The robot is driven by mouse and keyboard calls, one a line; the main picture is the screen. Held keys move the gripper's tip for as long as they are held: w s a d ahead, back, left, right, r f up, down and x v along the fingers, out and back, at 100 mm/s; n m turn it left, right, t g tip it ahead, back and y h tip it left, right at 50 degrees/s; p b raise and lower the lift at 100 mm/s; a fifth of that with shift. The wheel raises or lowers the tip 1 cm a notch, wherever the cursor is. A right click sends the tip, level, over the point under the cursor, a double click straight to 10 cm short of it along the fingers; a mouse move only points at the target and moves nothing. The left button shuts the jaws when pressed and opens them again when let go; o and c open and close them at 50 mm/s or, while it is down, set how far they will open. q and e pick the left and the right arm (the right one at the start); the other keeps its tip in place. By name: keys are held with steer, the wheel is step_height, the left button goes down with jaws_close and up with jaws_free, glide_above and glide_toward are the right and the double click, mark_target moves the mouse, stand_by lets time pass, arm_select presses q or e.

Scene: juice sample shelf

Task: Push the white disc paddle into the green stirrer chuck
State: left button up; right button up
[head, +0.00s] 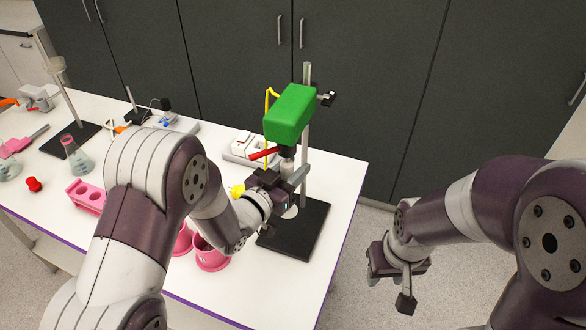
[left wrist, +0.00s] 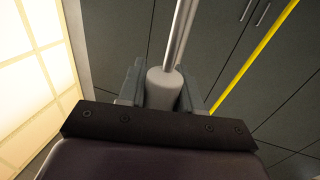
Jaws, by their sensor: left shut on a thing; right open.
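The green stirrer (head: 290,112) is clamped on a metal stand pole. Its dark chuck (head: 287,152) faces down, with a red lever beside it. My left gripper (head: 288,178) is just below the chuck and shut on the white disc paddle. The paddle's pale disc (head: 290,212) shows below the gripper. In the left wrist view, a pale cylindrical part of the paddle (left wrist: 162,90) sits between the fingers, in line with a metal rod. Whether the paddle's top touches the chuck, I cannot tell. My right gripper (head: 396,278) is open and empty, right of the table.
The black stand base (head: 308,236) lies under the stirrer near the table's right edge. Pink cups (head: 212,256) stand in front, partly behind my left arm. A pink rack (head: 86,196), flask (head: 76,158) and red stopper (head: 33,184) are at left. Dark cabinets stand behind.

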arm_select(q)
steer(key=shift+r, duration=0.25)
steer(key=o, duration=1.2)
steer(key=shift+f, duration=0.1)
steer(key=shift+s+a, duration=0.2)
steer(key=b+v, duration=0.3)
steer(key=v, duration=0.9)
steer(key=shift+s+a, duration=0.1)
